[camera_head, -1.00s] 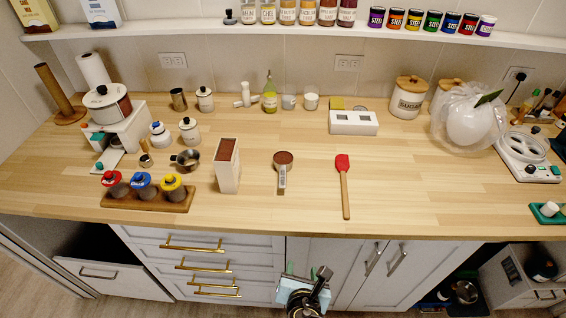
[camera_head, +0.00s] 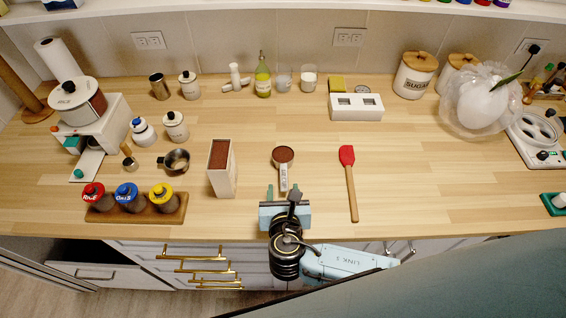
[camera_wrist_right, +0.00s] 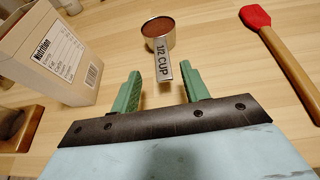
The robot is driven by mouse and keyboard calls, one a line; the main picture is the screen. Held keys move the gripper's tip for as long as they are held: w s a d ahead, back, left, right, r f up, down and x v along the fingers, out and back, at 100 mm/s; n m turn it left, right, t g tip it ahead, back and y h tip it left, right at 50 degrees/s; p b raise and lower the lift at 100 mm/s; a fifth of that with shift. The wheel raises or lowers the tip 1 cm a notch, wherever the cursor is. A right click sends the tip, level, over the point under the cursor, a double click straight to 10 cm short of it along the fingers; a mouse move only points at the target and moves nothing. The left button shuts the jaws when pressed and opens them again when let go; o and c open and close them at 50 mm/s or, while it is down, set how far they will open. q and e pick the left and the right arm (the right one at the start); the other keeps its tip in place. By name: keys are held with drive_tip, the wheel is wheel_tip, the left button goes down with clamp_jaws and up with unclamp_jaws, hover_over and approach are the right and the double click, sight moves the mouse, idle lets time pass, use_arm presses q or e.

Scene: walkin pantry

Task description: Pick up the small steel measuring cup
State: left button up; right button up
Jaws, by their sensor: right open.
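The small steel measuring cup (camera_head: 283,155) stands on the wooden counter, filled with something brown. Its flat handle points toward the counter's front edge. In the right wrist view the cup (camera_wrist_right: 158,36) shows its handle marked "1/2 CUP". My right gripper (camera_head: 284,191) is open at the handle's near end. In the wrist view its green fingertips (camera_wrist_right: 161,78) are apart, with the handle's end between or just beyond them; I cannot tell whether they touch it. My left gripper is not in view.
A tall carton (camera_head: 221,170) stands left of the cup, and a red spatula (camera_head: 350,180) lies to its right. A small steel pan (camera_head: 176,160) and a rack of jars (camera_head: 137,207) are further left. A white box (camera_head: 356,107) stands behind.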

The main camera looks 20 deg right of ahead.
sight(284, 179)
drive_tip(key=shift+w+d+f, duration=0.1)
drive_tip(key=shift+w+f, duration=0.1)
drive_tip(key=shift+w, duration=0.3)
drive_tip(key=shift+w+f, duration=0.1)
drive_tip(key=shift+w, duration=0.15)
drive_tip(key=x, duration=0.4)
drive_tip(key=shift+w+d, duration=0.15)
drive_tip(key=shift+d, duration=0.15)
drive_tip(key=shift+w+d+f, duration=0.1)
drive_tip(key=shift+w, duration=0.2)
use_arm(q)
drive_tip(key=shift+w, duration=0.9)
use_arm(e)
clamp_jaws()
